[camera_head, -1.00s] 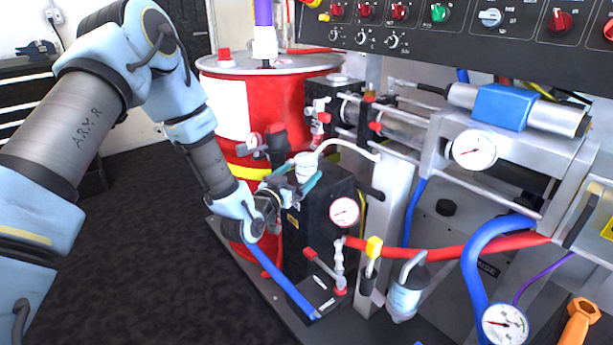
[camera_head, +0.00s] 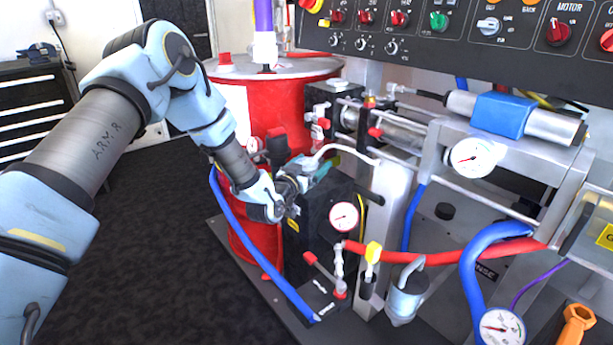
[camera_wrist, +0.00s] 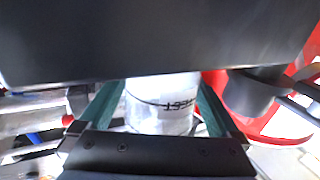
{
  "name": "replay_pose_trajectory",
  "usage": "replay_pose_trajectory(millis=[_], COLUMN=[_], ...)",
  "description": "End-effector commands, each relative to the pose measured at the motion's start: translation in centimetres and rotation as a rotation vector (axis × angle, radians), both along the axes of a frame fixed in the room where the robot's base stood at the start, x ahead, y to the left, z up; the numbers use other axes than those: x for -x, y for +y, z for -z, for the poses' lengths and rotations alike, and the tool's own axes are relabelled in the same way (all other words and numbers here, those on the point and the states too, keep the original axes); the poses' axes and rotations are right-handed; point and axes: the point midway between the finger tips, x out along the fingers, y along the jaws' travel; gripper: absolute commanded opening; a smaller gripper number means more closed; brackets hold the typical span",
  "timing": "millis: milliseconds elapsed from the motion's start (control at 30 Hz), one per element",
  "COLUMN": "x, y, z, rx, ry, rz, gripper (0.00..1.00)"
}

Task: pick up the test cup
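The test cup (camera_wrist: 162,105) is a white, translucent cylinder with a dark line and upside-down "TEST" lettering. In the wrist view it stands between the two teal fingers of my gripper (camera_wrist: 162,95). The fingers are spread, one on each side of the cup, with narrow bright gaps beside it lower down. Their tips and the cup's top are hidden behind a dark shape. In the head view my gripper (camera_head: 318,168) is over the black box (camera_head: 325,235), and the cup is mostly hidden by my wrist and gripper.
A red drum (camera_head: 275,115) stands behind my gripper. A white curved spout (camera_head: 345,150) and a grey metal post (camera_head: 390,205) are just to the right. A gauge (camera_head: 343,216) is on the box front. A blue hose (camera_head: 250,245) runs along its left. The dark floor at left is clear.

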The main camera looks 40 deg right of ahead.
Motion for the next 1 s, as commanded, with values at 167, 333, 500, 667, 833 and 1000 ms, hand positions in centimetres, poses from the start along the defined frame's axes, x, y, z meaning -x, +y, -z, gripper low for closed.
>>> replay_pose_trajectory(millis=[167, 333, 500, 667, 833, 1000], x=[-0.01, -0.01, -0.01, -0.01, -0.01, 0.09], y=[0.03, 0.03, 0.03, 0.03, 0.03, 0.12], z=[-0.02, -0.02, -0.03, -0.04, -0.05, -0.33], rx=[0.0, 0.0, 0.001, 0.001, 0.001, 0.002], ry=[0.0, 0.0, 0.0, 0.0, 0.0, -0.002], rz=[0.0, 0.0, 0.0, 0.0, 0.0, 0.0], gripper=[0.76, 0.57, 0.38, 0.23, 0.23, 0.23])
